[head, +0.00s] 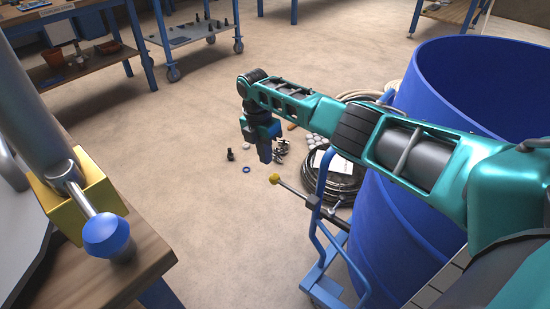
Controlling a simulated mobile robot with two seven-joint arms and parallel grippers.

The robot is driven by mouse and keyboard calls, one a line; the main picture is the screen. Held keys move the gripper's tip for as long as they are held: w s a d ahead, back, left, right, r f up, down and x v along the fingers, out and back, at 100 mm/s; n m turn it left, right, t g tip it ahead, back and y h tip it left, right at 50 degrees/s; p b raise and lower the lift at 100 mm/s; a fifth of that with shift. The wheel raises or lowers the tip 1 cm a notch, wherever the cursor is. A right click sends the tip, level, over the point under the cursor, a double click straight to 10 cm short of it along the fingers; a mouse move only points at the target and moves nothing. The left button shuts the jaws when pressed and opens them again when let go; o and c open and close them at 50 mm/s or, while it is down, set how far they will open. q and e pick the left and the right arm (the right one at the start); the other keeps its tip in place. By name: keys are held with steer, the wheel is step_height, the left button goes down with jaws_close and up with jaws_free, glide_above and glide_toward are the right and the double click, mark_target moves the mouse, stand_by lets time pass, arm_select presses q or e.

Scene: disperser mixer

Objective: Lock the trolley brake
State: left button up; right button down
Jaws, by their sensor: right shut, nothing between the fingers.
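A blue tubular trolley (322,243) stands at the lower right, by a large blue drum (385,240). A dark lever with a yellow knob (274,179) sticks out to the left from near the trolley frame. My right arm reaches in from the right, across the front of the drum. My right gripper (265,158) is shut and empty, pointing down. In the picture it sits just above and left of the yellow knob, with a gap between them. I cannot tell the difference in depth. My left gripper is not in view.
A wooden bench (105,268) with a grey column, yellow block and blue knob (106,235) is at the left. The floor (190,130) left of the gripper is mostly clear.

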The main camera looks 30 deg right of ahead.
arm_select(q)
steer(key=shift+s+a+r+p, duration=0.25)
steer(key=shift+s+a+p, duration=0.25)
steer(key=shift+p, duration=0.5)
arm_select(e)
step_height(320, 180, up, 9)
steer(key=w, duration=0.1)
steer(key=shift+a, duration=0.2)
steer(key=shift+f, duration=0.1)
